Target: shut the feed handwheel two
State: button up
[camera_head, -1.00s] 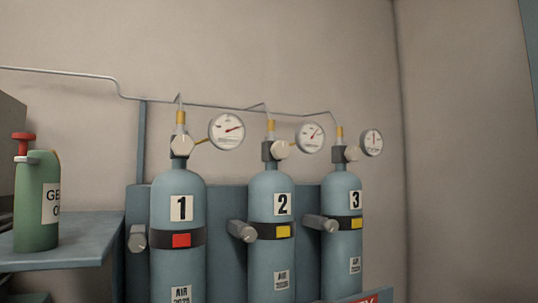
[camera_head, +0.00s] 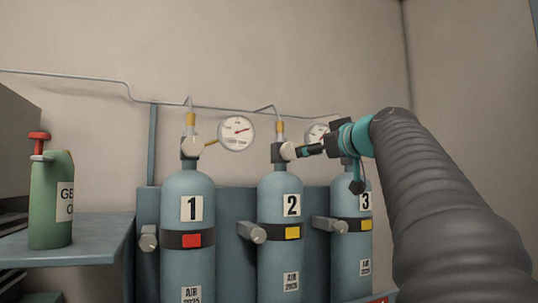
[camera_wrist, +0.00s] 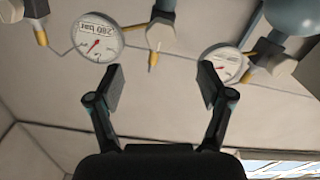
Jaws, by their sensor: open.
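Cylinder 2 (camera_head: 281,203) is a pale blue bottle with a black band and a yellow tag. In the wrist view the scene is upside down. My gripper (camera_wrist: 161,85) is open and empty there, with an off-white handwheel (camera_wrist: 160,35) above the gap, beyond the fingertips. A gauge (camera_wrist: 96,38) is left of it.
Cylinder 1 (camera_head: 187,203) with its gauge (camera_head: 236,133) stands left; cylinder 3 (camera_head: 351,245) stands right, its top hidden by my arm. A thin pipe (camera_head: 225,107) runs above. Grey knobs (camera_head: 251,232) project lower down. A green bottle (camera_head: 50,205) stands on the left shelf (camera_head: 95,240).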

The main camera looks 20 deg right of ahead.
aim_at(292, 153)
jog(key=w+p, duration=0.1)
jog(key=w, duration=0.3)
jog(key=w+p, duration=0.1)
jog(key=w, duration=0.3)
jog(key=w+p, duration=0.2)
jog(key=w, duration=0.3)
jog(key=shift+a, duration=0.25)
jog(key=c, duration=1.2)
jog(key=shift+o, duration=0.2)
jog(key=shift+f+m, duration=0.1)
jog(key=shift+m, duration=0.2)
